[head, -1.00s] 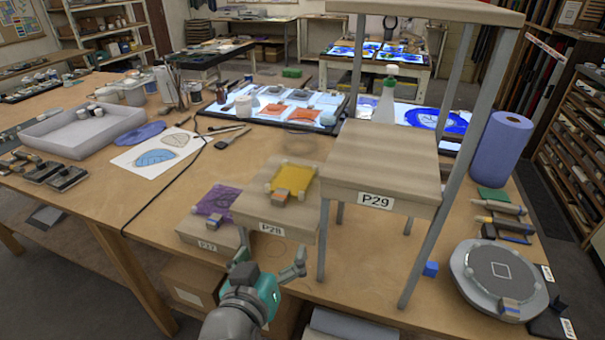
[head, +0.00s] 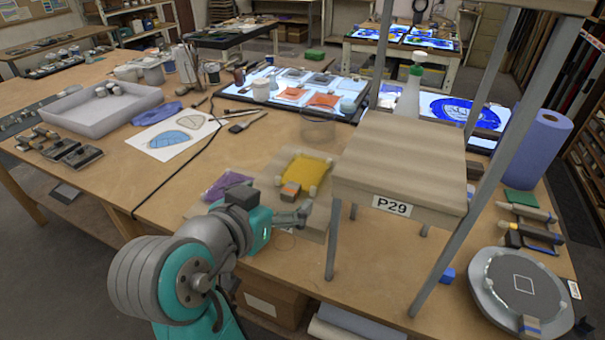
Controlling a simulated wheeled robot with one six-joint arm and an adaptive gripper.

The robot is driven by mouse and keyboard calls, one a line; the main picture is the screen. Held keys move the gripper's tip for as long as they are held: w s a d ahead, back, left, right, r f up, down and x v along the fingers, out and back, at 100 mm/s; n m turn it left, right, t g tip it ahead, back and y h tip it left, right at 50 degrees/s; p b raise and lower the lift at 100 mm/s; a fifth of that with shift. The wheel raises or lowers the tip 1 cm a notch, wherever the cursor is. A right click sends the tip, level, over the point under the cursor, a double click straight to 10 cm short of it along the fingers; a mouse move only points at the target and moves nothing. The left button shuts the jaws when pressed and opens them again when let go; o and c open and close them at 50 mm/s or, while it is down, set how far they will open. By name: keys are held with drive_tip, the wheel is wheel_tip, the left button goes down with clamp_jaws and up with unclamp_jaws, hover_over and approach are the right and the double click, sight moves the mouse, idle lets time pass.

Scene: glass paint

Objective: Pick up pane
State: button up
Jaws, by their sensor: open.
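A yellow pane (head: 306,173) lies on the low wooden stand (head: 272,172), with pale pads at its corners and a small orange-and-grey tab (head: 290,191) at its front edge. My gripper (head: 288,217) is open at the near side of this stand, just in front of the tab, with no pane seen between its fingers. One finger is partly hidden by the gripper body. A purple pane (head: 228,184) lies to the left, partly covered by my arm. My arm also hides the P27 and P28 labels.
The taller P29 stand (head: 400,165) rises directly right of the yellow pane, with thin grey legs. A lit panel (head: 345,105) and a clear cylindrical shape (head: 317,130) are behind.

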sight(293, 185)
drive_tip(key=shift+r+x, duration=0.1)
drive_tip(key=shift+x, duration=1.3)
drive_tip(key=shift+r+x, duration=0.15)
drive_tip(key=shift+x, duration=1.2)
drive_tip(key=shift+d, duration=0.2)
drive_tip(key=c, duration=1)
